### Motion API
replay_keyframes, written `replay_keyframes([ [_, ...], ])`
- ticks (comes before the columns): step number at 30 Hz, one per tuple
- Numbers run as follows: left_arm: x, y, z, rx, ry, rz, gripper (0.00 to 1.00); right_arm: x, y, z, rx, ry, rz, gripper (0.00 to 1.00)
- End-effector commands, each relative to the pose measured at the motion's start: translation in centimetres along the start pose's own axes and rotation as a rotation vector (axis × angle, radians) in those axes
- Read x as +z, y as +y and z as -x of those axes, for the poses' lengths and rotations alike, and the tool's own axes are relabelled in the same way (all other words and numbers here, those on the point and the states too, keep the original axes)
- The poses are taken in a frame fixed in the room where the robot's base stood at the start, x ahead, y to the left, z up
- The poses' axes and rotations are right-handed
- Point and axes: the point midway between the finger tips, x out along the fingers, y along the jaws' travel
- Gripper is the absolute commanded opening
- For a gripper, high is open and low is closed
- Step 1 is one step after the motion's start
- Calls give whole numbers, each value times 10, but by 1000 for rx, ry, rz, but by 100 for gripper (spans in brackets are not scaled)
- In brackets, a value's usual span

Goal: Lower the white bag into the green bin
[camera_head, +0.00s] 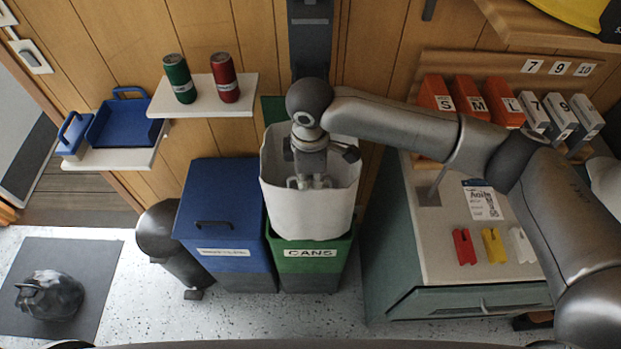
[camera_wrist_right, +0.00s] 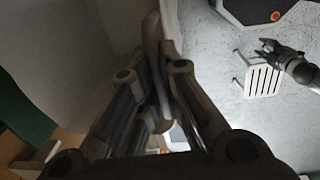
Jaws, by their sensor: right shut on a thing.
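The white bag (camera_head: 310,215) is open-topped and hangs upright over the green bin (camera_head: 312,268) labelled CANS. Its lower edge shows at the bin's front rim, and it hides most of the bin's opening. How far its bottom is from the opening cannot be told. My right gripper (camera_head: 313,183) points down inside the bag's mouth and is shut on the bag. In the right wrist view, the pale bag (camera_wrist_right: 85,35) fills the upper left, beside the fingers. My left gripper (camera_wrist_right: 268,50) appears small there, empty, with its fingers apart.
A blue lidded bin (camera_head: 222,215) stands close at the left of the green bin. A cabinet (camera_head: 400,260) stands to the right. A shelf (camera_head: 203,97) with a green can (camera_head: 179,79) and a red can (camera_head: 225,78) is at the upper left.

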Motion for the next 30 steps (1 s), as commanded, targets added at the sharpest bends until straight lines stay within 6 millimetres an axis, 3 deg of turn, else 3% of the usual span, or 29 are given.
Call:
replay_keyframes([
  [9,20,2,0,2,-29,0,40,0,4,-2,16,0,0,0],
  [30,14,1,-3,1,-21,0,40,0,14,-9,61,-1,1,0],
])
